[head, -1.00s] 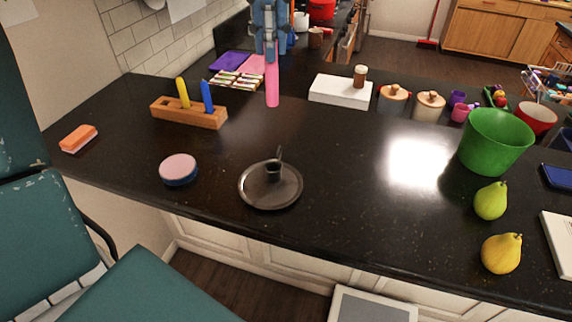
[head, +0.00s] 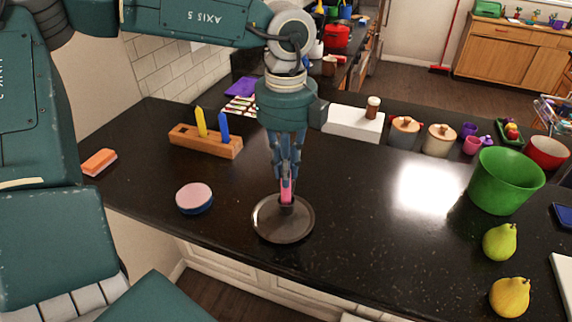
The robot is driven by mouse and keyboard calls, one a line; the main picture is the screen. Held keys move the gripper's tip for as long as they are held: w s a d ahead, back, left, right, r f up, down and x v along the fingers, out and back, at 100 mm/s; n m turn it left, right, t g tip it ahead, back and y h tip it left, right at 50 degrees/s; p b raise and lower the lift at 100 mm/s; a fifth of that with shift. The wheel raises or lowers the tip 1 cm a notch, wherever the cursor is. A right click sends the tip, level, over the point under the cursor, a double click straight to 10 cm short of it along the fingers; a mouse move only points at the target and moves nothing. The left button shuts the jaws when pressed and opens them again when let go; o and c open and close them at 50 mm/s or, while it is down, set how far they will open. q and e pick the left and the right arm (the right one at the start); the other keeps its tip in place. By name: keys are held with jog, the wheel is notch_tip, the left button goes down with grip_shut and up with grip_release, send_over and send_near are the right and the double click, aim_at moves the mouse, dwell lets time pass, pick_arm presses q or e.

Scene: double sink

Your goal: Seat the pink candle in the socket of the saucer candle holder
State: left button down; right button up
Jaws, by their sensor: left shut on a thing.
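My left gripper (head: 287,178) comes down from above, over the saucer candle holder, and is shut on the pink candle. The pink candle (head: 286,195) is upright, and only its lower part shows below the fingers. The saucer candle holder (head: 268,228) is a dark round dish on the black counter. The candle's bottom end is at the socket (head: 287,205) in the dish's middle. I cannot tell whether it is inside the socket or just above it. My right gripper is not in view.
A wooden block (head: 205,142) with a yellow and a blue candle stands at the back left. A pink-topped round tin (head: 194,197) is left of the holder. A white box (head: 353,124) stands behind. A green bucket (head: 503,182) and pears are at right. The counter between is clear.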

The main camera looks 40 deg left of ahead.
pick_arm(q)
jog(key=shift+f+b, duration=0.25)
jog(key=shift+b, duration=0.1)
jog(key=c, duration=1.7)
grip_release()
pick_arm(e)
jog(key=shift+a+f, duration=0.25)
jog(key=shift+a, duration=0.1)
pick_arm(q)
jog(key=shift+r+p, duration=0.2)
jog(key=shift+p, duration=0.1)
notch_tip(320, 180, up, 12)
jog(key=b, duration=0.2)
jog(key=shift+b, duration=0.4)
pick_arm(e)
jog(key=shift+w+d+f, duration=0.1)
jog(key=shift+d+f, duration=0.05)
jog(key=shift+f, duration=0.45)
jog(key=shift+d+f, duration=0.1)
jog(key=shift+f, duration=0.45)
